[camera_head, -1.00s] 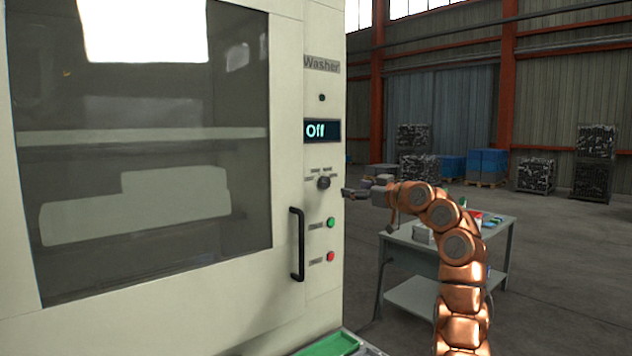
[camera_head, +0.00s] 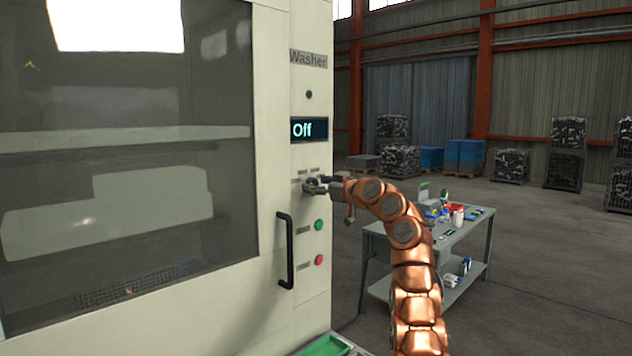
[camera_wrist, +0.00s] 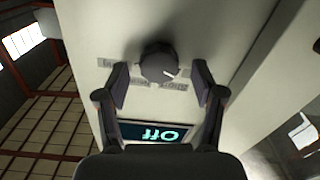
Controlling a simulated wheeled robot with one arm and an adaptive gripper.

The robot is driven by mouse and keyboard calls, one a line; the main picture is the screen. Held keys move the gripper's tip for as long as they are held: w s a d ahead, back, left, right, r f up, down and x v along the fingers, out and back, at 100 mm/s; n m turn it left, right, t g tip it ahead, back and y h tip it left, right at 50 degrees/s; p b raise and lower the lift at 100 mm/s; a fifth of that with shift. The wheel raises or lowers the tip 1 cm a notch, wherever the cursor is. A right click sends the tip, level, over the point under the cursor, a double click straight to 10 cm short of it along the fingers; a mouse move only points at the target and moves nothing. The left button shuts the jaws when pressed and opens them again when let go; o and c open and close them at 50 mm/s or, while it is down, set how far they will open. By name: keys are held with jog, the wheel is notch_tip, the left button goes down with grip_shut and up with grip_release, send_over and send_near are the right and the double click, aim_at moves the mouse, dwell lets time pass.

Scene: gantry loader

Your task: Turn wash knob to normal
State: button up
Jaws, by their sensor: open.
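The wash knob (camera_wrist: 158,64) is a round dark dial with a white pointer mark, set on the washer's (camera_head: 309,75) pale front panel. In the wrist view it sits between the two open fingers of my gripper (camera_wrist: 160,84), with a gap on each side. Small labels ring the knob, too small or covered to read fully. In the head view my gripper (camera_head: 318,184) is at the panel and partly hides the knob. The display (camera_head: 309,129) reads "Off"; it shows upside down in the wrist view (camera_wrist: 152,133).
Below the knob are a green button (camera_head: 319,225) and a red button (camera_head: 319,260). A black door handle (camera_head: 285,250) stands out left of them. A table (camera_head: 390,240) with several small items stands behind my arm. Open floor lies to the right.

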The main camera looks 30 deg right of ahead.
jog(key=shift+w+a, duration=0.1)
jog(key=shift+w, duration=0.25)
jog(key=c, duration=1.1)
jog(key=shift+c, duration=0.2)
